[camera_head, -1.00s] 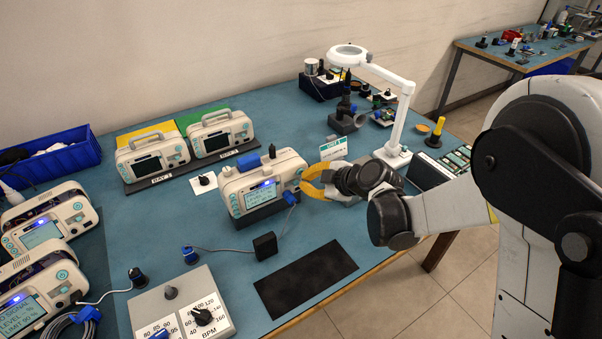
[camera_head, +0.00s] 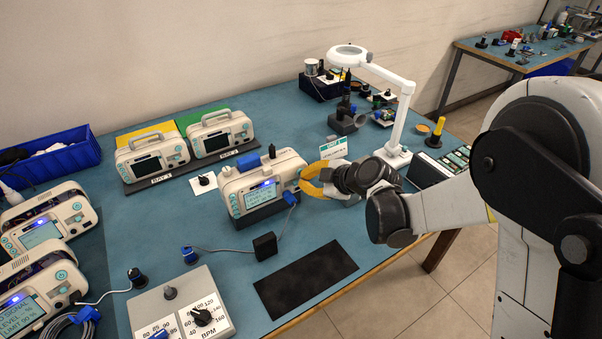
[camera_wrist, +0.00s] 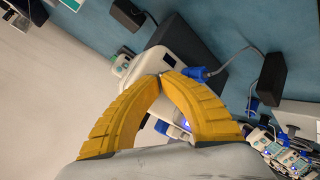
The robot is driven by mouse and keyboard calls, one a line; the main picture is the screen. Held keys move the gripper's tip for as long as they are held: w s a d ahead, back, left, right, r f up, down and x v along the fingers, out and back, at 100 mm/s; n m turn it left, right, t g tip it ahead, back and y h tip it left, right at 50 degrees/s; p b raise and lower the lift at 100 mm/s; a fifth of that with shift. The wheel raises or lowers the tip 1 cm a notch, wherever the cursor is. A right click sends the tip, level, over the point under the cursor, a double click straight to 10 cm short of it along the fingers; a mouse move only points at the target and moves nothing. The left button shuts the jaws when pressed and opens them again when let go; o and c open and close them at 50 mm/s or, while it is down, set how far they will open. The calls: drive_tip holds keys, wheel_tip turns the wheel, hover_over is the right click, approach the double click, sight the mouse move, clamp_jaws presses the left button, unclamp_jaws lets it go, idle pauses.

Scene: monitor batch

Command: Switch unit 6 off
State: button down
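A cream monitor (camera_head: 262,182) with a lit screen and a blue light stands on a dark base in the middle of the table. I cannot read a unit number on it. My gripper (camera_head: 299,186) is at the monitor's right side, its yellow fingers curved together with the tips meeting. In the wrist view the closed fingertips (camera_wrist: 161,75) lie in front of the monitor's pale body (camera_wrist: 153,62), near a blue cable plug (camera_wrist: 196,74). Nothing shows between the tips. Whether they touch the monitor, and any switch there, I cannot tell.
Two dark-screened monitors (camera_head: 152,155) stand behind on a rack. Two lit monitors (camera_head: 45,225) are at the left. A dial box (camera_head: 180,305), a black block (camera_head: 265,246) and a cable are in front. A magnifier lamp (camera_head: 398,125) stands behind my gripper. A black mat (camera_head: 305,278) lies clear.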

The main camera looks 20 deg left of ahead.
idle(0.4)
drive_tip(key=shift+s+d, duration=0.5)
drive_tip(key=shift+d, duration=0.05)
drive_tip(key=s+d+b, duration=0.1)
drive_tip(key=s+d, duration=0.2)
drive_tip(key=shift+s+d, duration=0.15)
drive_tip(key=shift+d, duration=0.25)
idle(0.5)
